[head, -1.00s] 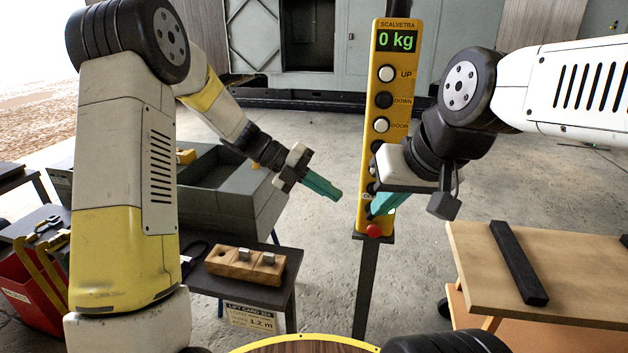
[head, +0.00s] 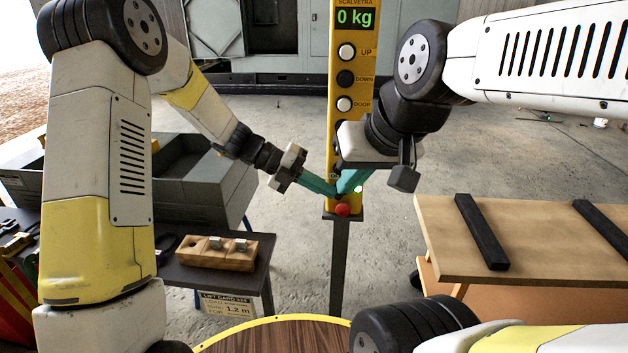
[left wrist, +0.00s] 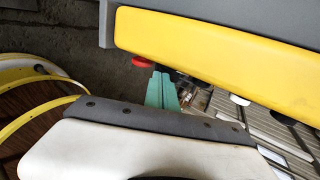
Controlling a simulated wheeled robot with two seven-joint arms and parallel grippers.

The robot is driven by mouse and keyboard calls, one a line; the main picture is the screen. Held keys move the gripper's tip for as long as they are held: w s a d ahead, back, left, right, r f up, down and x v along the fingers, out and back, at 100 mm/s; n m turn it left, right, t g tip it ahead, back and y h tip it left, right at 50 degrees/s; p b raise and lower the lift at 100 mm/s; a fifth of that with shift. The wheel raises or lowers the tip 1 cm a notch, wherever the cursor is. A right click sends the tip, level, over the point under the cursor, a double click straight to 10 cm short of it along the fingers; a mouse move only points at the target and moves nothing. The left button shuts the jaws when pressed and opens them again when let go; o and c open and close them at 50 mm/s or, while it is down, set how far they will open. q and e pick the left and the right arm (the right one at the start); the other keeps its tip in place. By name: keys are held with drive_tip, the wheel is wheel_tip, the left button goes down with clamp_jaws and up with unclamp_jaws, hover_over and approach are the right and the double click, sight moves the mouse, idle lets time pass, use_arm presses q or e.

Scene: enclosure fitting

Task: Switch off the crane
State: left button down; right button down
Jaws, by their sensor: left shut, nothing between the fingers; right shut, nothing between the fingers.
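The yellow crane control panel (head: 343,120) stands upright on a grey post. Its display (head: 355,18) reads 0 kg. White UP (head: 347,51), black DOWN (head: 345,78) and white DOOR (head: 344,104) buttons run down it, and a red button (head: 342,209) is at its bottom. My right gripper (head: 342,191) is shut in front of the panel's lower part and hides controls there. My left gripper (head: 334,193) is shut, its tip just above the red button; contact is unclear. The left wrist view shows its teal fingers (left wrist: 160,90) by the yellow panel (left wrist: 220,50) and red button (left wrist: 143,61).
A wooden-topped table (head: 440,235) with dark bars (head: 482,232) stands at right. At left are a grey bin (head: 200,190) and a dark table with a wooden block (head: 216,252) on it. A round wooden top (head: 280,338) is at the front. Floor around the post is clear.

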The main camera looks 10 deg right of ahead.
sight(336, 199)
use_arm(q)
drive_tip(key=shift+a+f+h, duration=0.1)
drive_tip(key=shift+f+h, duration=0.3)
drive_tip(key=shift+h, duration=0.5)
drive_tip(key=f+g+h, duration=0.1)
drive_tip(key=h, duration=0.2)
drive_tip(key=f+g+h, duration=0.1)
drive_tip(key=h, duration=0.2)
drive_tip(key=d+f+g+h, duration=0.1)
drive_tip(key=h, duration=0.2)
drive_tip(key=shift+s, duration=0.1)
drive_tip(key=shift+a, duration=0.1)
drive_tip(key=v, duration=0.7)
drive_tip(key=shift+a, duration=0.35)
